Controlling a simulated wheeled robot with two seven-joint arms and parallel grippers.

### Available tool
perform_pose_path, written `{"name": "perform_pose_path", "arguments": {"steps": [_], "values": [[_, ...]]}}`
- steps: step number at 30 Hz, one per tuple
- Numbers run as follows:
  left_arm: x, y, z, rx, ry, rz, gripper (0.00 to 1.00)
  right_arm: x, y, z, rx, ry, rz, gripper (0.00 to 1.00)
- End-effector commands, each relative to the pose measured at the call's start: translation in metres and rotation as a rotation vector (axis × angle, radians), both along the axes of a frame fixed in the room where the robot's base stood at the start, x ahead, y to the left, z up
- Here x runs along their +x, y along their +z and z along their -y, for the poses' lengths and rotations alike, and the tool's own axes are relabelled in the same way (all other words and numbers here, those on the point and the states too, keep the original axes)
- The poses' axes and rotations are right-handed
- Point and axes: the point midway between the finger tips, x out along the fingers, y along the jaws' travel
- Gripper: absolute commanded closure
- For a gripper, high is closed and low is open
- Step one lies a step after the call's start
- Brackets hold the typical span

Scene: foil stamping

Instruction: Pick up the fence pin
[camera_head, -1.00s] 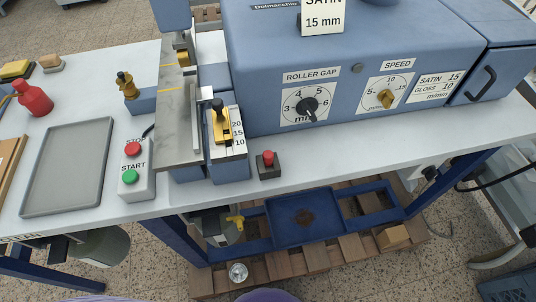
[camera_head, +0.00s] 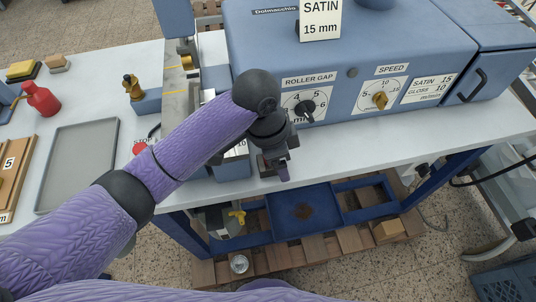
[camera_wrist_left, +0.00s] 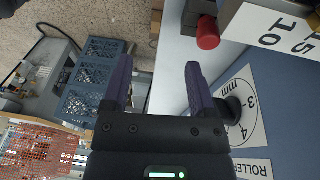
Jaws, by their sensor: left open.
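No part is labelled as the fence pin. A brass knobbed piece (camera_head: 131,86) stands on a blue block left of the machine in the head view. The yellow-topped brass piece beside the 20-15-10 scale is hidden behind my left arm. My left gripper (camera_head: 284,170) hangs over the bench's front edge, in front of the roller gap dial. In the wrist view its fingers (camera_wrist_left: 158,66) are apart with nothing between them. My right gripper is not in view.
A red button (camera_wrist_left: 208,33) is close to the left gripper. The blue machine (camera_head: 345,50) with a roller gap dial (camera_head: 304,108) stands behind it. A grey tray (camera_head: 78,165) and red bottle (camera_head: 42,98) are at left. The bench front at right (camera_head: 420,135) is clear.

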Motion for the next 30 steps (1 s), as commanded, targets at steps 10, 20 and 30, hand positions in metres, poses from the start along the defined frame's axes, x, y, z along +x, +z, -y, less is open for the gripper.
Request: {"name": "perform_pose_path", "arguments": {"steps": [10, 20, 30], "values": [[0.035, 0.053, -0.031, 0.218, -0.163, -0.015, 0.27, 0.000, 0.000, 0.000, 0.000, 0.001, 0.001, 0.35], [0.035, -0.016, -0.026, 0.217, -0.163, -0.017, 0.27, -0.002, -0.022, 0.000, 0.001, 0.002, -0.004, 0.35], [0.035, -0.043, -0.024, 0.215, -0.163, -0.012, 0.27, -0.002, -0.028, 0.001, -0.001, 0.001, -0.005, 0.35]]}}
